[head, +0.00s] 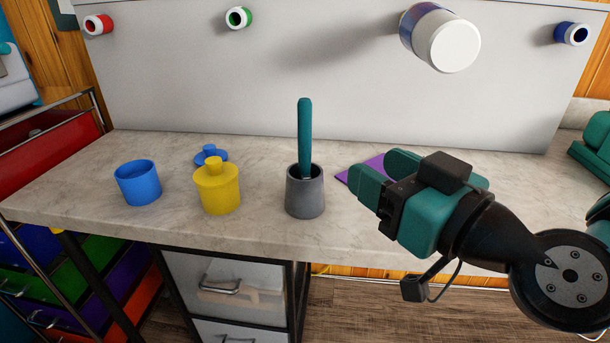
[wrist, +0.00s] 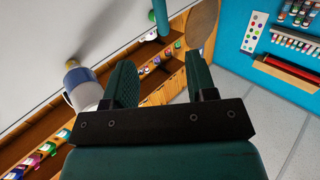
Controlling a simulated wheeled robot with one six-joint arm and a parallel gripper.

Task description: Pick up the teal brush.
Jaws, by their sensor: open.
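The teal brush (head: 305,128) stands upright in a grey cup (head: 305,195) on the worktop in the head view. Its handle points up and its lower end is hidden inside the cup. My gripper (head: 373,166) is to the right of the brush and cup, apart from both, with its teal fingers pointing left. In the wrist view the two fingers of my gripper (wrist: 158,68) are spread with nothing held between them.
A blue cup (head: 138,185), a yellow lidded jar (head: 217,192) and a blue lid (head: 211,154) stand left of the grey cup. A purple sheet (head: 362,168) lies partly behind my gripper.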

